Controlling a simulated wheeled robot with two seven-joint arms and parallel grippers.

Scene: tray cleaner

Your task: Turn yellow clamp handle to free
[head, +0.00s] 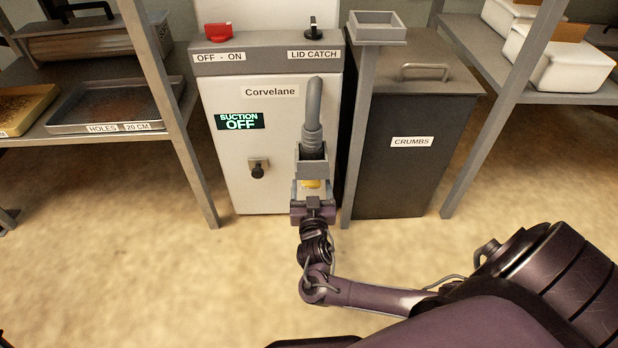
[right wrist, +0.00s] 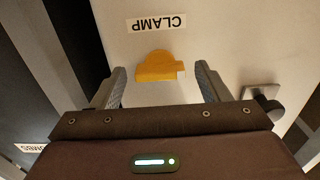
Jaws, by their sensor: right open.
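The yellow clamp handle (right wrist: 160,67) is on the white front of the Corvelane machine (head: 270,170), beside a CLAMP label that appears upside down in the right wrist view. In the head view only a small yellow patch of the handle (head: 312,184) shows between my gripper fingers. My right gripper (head: 312,188) is open in front of the machine. In the right wrist view, its two fingers (right wrist: 161,72) stand apart, one to each side of the handle, with gaps on both sides. No contact shows. My left gripper is not in view.
A grey hose (head: 313,105) runs down into a grey holder (head: 312,163) just above my right gripper. A dark knob (head: 258,170) is left of it. A grey post (head: 357,150) and the dark CRUMBS bin (head: 410,160) stand close on the right. The floor in front is clear.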

